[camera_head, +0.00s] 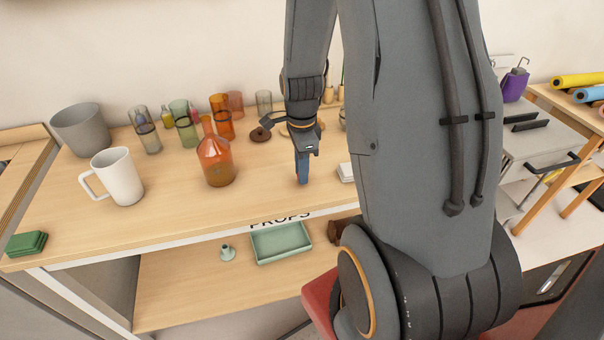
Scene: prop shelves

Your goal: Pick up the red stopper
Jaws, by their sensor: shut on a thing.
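My gripper (302,178) points down over the front middle of the wooden table, to the right of the orange-red glass bottle (216,162). Its narrow blue end is close to the tabletop; I cannot tell whether it touches. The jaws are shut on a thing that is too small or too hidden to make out. I cannot clearly pick out a red stopper in this view. A dark reddish-brown round piece (260,135) lies on the table behind and left of my gripper; I cannot tell what it is.
A white mug (118,178), a grey pot (80,130) and several coloured glasses stand left on the table (185,218). A white block (346,172) lies right of my gripper. A green tray (281,242) sits on the lower shelf. The table's front left is mostly clear.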

